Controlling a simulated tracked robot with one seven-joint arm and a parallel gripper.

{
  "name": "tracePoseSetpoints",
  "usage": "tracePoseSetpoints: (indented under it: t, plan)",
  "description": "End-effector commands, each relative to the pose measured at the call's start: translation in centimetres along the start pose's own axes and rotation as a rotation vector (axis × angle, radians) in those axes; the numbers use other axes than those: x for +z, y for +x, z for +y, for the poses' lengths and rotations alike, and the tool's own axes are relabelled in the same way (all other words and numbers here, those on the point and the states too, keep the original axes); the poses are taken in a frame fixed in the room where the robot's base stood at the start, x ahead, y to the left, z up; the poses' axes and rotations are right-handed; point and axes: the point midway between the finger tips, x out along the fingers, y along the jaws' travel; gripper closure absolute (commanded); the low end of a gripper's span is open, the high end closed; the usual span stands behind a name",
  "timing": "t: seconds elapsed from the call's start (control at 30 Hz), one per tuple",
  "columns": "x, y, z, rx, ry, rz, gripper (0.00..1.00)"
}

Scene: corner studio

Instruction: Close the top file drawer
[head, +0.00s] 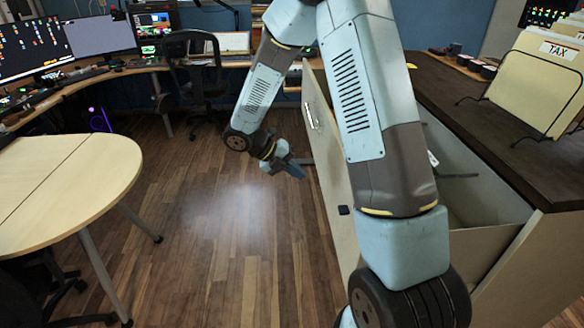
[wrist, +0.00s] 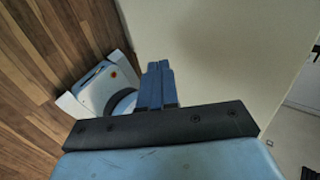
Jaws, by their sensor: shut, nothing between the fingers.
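The top file drawer stands pulled out from the cabinet on the right. Its pale front panel (head: 322,150) faces left in the head view, with a metal handle (head: 311,112) high on it. Its open inside (head: 470,195) shows beyond my arm, which hides much of the drawer. My gripper (head: 292,168) is on the outer side of the front panel, low and left of it, with its fingers together and empty. In the wrist view, the shut fingers (wrist: 157,82) point at the pale panel (wrist: 225,45). I cannot tell whether they touch it.
The cabinet's dark top (head: 470,110) holds a wire rack of folders (head: 540,80). A pale round-ended table (head: 75,180) stands at left. A desk with monitors (head: 100,35) and an office chair (head: 195,75) are at the back. The wooden floor (head: 215,225) between is clear.

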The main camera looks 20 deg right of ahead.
Motion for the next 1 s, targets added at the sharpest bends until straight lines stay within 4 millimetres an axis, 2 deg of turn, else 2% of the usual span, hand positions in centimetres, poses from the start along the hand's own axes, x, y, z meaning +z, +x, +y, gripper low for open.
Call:
tracePoseSetpoints:
  t: [0.27,0.4,0.63,1.0]
  plan:
    - [-0.1,5.0,0.0,0.0,0.001,0.004,1.0]
    - [0.0,6.5,-1.4,0.0,0.004,0.002,1.0]
    - [0.0,7.8,-2.6,0.001,0.004,0.001,1.0]
    - [0.0,8.0,-2.8,0.001,0.003,0.0,1.0]
